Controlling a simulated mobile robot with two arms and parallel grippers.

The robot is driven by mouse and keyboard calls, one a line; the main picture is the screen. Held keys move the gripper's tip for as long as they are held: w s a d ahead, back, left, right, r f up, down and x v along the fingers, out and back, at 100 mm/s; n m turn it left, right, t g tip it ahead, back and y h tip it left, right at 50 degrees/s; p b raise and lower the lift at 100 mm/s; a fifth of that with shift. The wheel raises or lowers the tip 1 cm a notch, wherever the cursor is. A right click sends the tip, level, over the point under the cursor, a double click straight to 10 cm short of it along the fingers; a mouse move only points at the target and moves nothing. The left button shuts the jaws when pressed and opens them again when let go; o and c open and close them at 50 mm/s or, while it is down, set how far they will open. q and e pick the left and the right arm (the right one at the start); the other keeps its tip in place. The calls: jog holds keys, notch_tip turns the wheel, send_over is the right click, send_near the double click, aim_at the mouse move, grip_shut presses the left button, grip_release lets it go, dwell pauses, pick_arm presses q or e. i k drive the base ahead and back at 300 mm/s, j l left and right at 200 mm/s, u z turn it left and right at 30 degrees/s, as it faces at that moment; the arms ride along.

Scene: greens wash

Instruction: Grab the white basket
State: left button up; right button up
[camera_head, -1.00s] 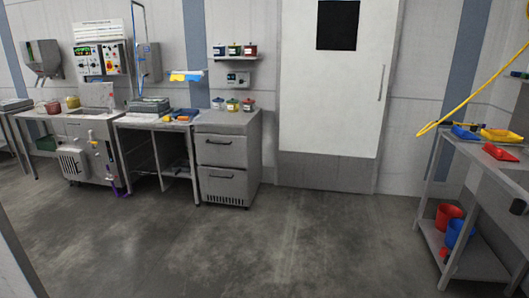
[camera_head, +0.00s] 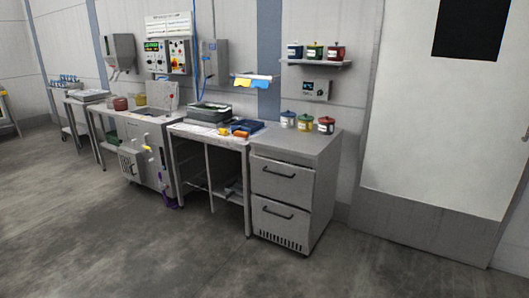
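I cannot make out a white basket for certain in the head view. A steel wash unit (camera_head: 150,140) stands at the left of the middle, with a pale upright panel (camera_head: 163,96) at its back and small red and yellow items on top. Dark grey trays (camera_head: 208,113) sit on the steel table right of it. Neither of my grippers is in view.
A drawer cabinet (camera_head: 292,192) with small lidded jars (camera_head: 304,122) ends the counter row. A white door (camera_head: 440,120) is at the right. A table with trays (camera_head: 91,96) stands farther left. The grey floor (camera_head: 150,250) in front is clear.

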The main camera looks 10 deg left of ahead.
aim_at(107, 101)
jog(key=i+j+u, duration=0.3)
jog(key=i+u, duration=0.15)
jog(key=i, duration=0.25)
jog(key=i+u, duration=0.5)
jog(key=i, duration=0.15)
jog(key=i+l+u, duration=0.25)
jog(key=i+u, duration=0.2)
jog(key=i, duration=0.25)
jog(key=i+u, duration=0.2)
jog(key=i, duration=2.7)
jog(key=i+j+z, duration=0.1)
jog(key=i+z, duration=0.15)
jog(key=i, duration=1.2)
